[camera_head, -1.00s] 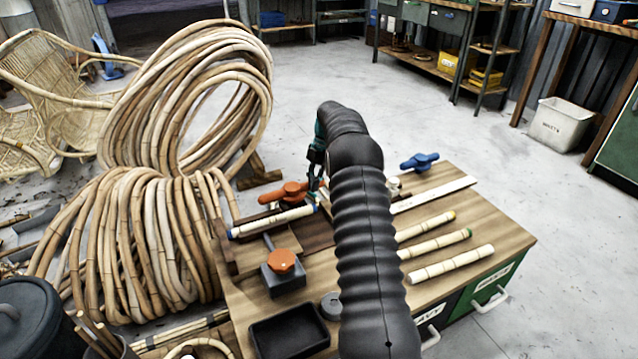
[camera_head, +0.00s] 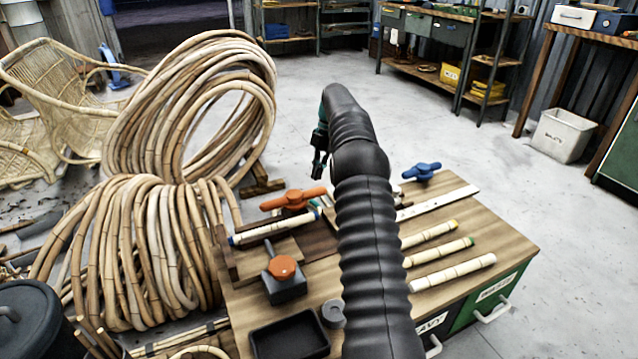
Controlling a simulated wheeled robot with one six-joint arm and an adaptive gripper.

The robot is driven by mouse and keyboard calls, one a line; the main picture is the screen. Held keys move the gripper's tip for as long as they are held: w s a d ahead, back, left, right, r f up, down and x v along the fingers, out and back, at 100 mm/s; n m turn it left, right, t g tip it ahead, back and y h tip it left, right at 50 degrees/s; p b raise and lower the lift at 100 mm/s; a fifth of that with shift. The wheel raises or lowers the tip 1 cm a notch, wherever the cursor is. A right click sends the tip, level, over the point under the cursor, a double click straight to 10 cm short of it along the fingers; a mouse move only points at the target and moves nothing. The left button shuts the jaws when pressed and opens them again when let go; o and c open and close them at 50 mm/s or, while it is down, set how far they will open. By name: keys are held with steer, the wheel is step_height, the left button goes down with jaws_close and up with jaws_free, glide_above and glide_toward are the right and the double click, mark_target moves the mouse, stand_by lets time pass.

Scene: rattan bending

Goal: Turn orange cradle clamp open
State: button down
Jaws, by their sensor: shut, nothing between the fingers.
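The orange cradle clamp handle (camera_head: 293,200) is a two-armed knob at the back left of the wooden bench, lying roughly left to right in the picture. A pale rattan piece with blue ends (camera_head: 272,229) lies in the cradle just in front of it. My gripper (camera_head: 318,172) is shut and empty, above and slightly right of the orange handle, apart from it. My dark ribbed arm hides part of the bench and the base of the gripper.
A grey block with an orange knob (camera_head: 283,267) and a black tray (camera_head: 289,334) stand at the bench's front left. A blue clamp handle (camera_head: 421,172) is at the back right. Several rattan pieces (camera_head: 452,272) lie on the right. Large rattan coils (camera_head: 125,250) crowd the left.

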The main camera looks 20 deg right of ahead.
steer(key=shift+w+r, duration=0.25)
steer(key=shift+r, duration=0.3)
steer(key=shift+w+r, duration=0.2)
steer(key=shift+r, duration=0.3)
step_height(320, 180, down, 7)
steer(key=m, duration=1)
steer(key=s+a+r+m+t+h, duration=0.1)
steer(key=s+a+r+m, duration=0.3)
steer(key=s, duration=1)
steer(key=s+a+r+m+t+h, duration=0.1)
steer(key=s+a+r+m+t, duration=0.2)
steer(key=s+a+r, duration=0.5)
steer(key=s+a+r+m+t+h, duration=0.1)
steer(key=s+a+r+m+t, duration=0.2)
steer(key=s, duration=1.9)
steer(key=shift+s+a+r+m+h, duration=0.15)
steer(key=shift+a+r+m+h, duration=0.15)
steer(key=shift+a+r+m, duration=1.75)
